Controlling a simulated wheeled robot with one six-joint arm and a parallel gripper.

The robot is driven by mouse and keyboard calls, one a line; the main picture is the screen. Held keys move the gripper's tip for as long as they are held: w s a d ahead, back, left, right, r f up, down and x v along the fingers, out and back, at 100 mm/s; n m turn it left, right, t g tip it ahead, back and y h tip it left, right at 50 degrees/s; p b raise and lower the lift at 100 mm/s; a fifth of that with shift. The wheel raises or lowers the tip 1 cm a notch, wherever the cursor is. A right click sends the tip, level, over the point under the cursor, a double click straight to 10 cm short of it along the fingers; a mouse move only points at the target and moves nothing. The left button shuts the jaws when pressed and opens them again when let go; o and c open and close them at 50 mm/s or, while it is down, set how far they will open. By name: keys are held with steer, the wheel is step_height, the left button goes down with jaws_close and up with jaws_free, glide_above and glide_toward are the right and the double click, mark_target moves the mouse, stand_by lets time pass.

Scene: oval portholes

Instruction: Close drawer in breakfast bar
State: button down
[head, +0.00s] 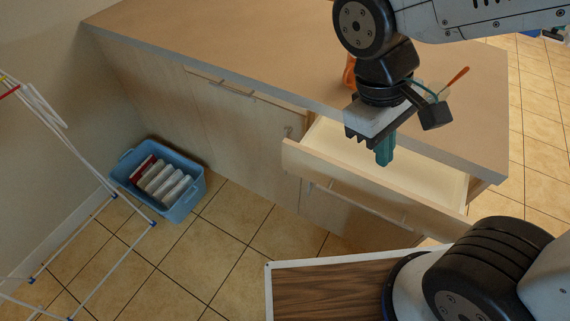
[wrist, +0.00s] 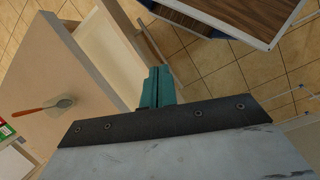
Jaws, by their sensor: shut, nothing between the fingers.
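The breakfast bar (head: 225,35) has a tan top and pale wooden fronts. Its drawer (head: 375,192) is pulled out at the right end, and the part of its inside that shows looks empty. In the wrist view the open drawer (wrist: 115,45) lies beyond my fingers. My gripper (head: 384,152) is shut and empty, its teal fingers pointing down. In the head view it overlaps the open drawer; I cannot tell its exact height or whether it touches. In the wrist view the gripper (wrist: 157,88) shows its fingers together near the drawer's edge.
A blue basket (head: 185,203) with several packages stands on the tiled floor. A white drying rack (head: 60,200) is at the left. An orange-handled utensil (head: 452,80) and an orange object (head: 349,72) are on the bar top. Tiled floor in front of the bar is partly free.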

steer(key=w+a+f+n+t+h, duration=0.2)
steer(key=a+f+n+t+h, duration=0.1)
steer(key=a+f+n+h, duration=0.45)
steer(key=n+t+y, duration=0.4)
steer(key=n+t, duration=0.5)
steer(key=n, duration=0.6)
glide_toward(289, 161)
steer(key=shift+h, duration=0.25)
steer(key=x, duration=0.5)
steer(key=shift+a+f, duration=0.1)
steer(key=shift+f, duration=0.2)
steer(key=shift+w+d, duration=0.3)
steer(key=shift+w, duration=0.2)
